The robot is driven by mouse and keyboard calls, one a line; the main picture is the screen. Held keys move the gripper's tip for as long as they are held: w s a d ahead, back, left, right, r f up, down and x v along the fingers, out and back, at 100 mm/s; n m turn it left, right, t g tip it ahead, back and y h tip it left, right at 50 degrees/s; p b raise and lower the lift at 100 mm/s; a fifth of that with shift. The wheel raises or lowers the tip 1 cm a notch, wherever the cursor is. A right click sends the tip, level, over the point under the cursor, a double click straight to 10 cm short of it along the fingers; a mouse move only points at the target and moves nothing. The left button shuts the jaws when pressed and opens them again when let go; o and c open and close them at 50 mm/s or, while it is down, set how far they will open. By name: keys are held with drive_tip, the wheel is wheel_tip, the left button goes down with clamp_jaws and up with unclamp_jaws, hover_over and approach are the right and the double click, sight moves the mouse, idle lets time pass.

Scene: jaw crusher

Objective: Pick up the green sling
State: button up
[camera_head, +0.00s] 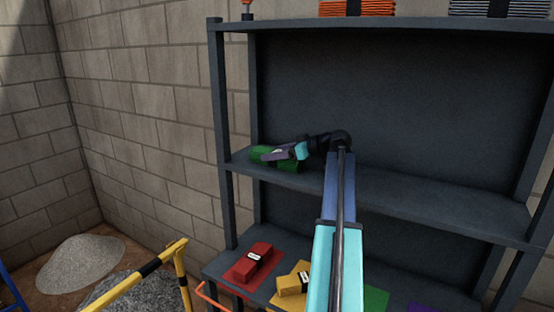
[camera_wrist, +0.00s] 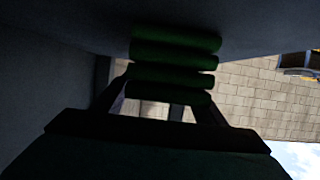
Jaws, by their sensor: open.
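The green sling (camera_head: 288,167) lies on the left end of the middle shelf, near the left post. In the wrist view the green sling (camera_wrist: 175,50) shows as several stacked dark green folds, close in front of the camera. My gripper (camera_head: 266,155) reaches in from the right at the sling and partly covers it. Its fingers show in the wrist view on both sides of the lower folds, and the jaws are open. That view is dark, so I cannot tell whether the fingers touch the sling.
The middle shelf (camera_head: 440,207) is bare to the right. On the lower shelf lie a red bundle (camera_head: 255,256) and a yellow bundle (camera_head: 292,285), with a bare green patch (camera_head: 376,298) alongside. Orange (camera_head: 357,8) and grey (camera_head: 498,8) bundles lie on top. A yellow rail (camera_head: 135,280) stands front left.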

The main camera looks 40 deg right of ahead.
drive_tip(key=c, duration=1.5)
drive_tip(key=shift+r, duration=0.15)
drive_tip(key=shift+r+b, duration=0.95)
drive_tip(key=shift+r, duration=0.5)
drive_tip(key=shift+a+r, duration=0.1)
drive_tip(key=shift+r, duration=0.05)
drive_tip(key=s+a+b, duration=0.2)
drive_tip(key=s+a, duration=0.1)
drive_tip(key=a, duration=0.4)
drive_tip(key=s+a+r+b, duration=0.1)
drive_tip(key=s+a+b, duration=0.1)
drive_tip(key=a, duration=0.5)
drive_tip(key=shift+s+a+r+b, duration=0.25)
drive_tip(key=shift+s+r+b, duration=0.1)
drive_tip(key=shift+s, duration=0.25)
drive_tip(key=shift+f, duration=0.1)
